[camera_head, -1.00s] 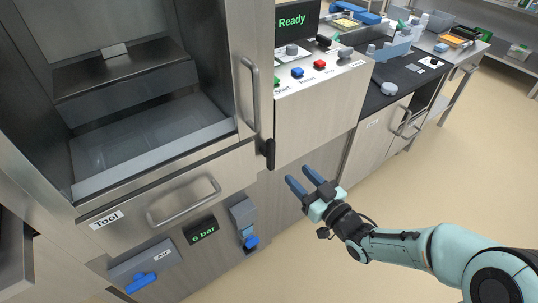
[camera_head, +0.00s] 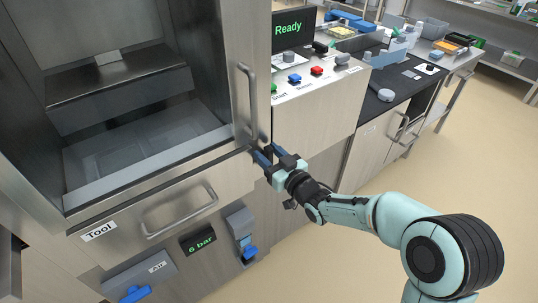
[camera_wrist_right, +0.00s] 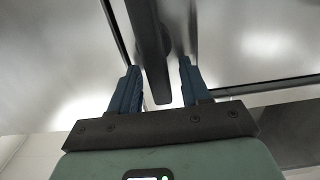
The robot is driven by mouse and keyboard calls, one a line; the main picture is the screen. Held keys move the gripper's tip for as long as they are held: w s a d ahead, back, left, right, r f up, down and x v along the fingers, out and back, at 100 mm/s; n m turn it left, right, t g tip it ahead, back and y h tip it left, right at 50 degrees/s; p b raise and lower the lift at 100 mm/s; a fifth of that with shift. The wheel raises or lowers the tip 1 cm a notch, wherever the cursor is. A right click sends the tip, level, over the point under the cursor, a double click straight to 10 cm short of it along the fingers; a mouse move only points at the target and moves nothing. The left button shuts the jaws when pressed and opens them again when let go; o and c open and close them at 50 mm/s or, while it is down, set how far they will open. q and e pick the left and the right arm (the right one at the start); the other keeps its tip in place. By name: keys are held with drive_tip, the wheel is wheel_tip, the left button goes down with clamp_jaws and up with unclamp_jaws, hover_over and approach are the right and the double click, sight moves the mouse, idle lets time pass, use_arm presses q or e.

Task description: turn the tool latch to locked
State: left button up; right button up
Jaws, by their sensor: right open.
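The tool latch, a dark bar, shows in the right wrist view (camera_wrist_right: 149,45), where it runs between my two blue fingers. In the head view it is mostly hidden by my right gripper (camera_head: 266,154), at the right end of the Tool drawer front (camera_head: 165,205). My right gripper is open, with a finger on either side of the latch. A gap shows on each side in the wrist view; I cannot tell whether either finger touches it. My left gripper is not in view.
A vertical door handle (camera_head: 247,92) stands just above the gripper. The drawer handle (camera_head: 182,212) sticks out to the left. The control panel with buttons (camera_head: 316,71) and the "Ready" screen (camera_head: 290,30) are to the right. The floor at right is clear.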

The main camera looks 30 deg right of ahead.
clamp_jaws()
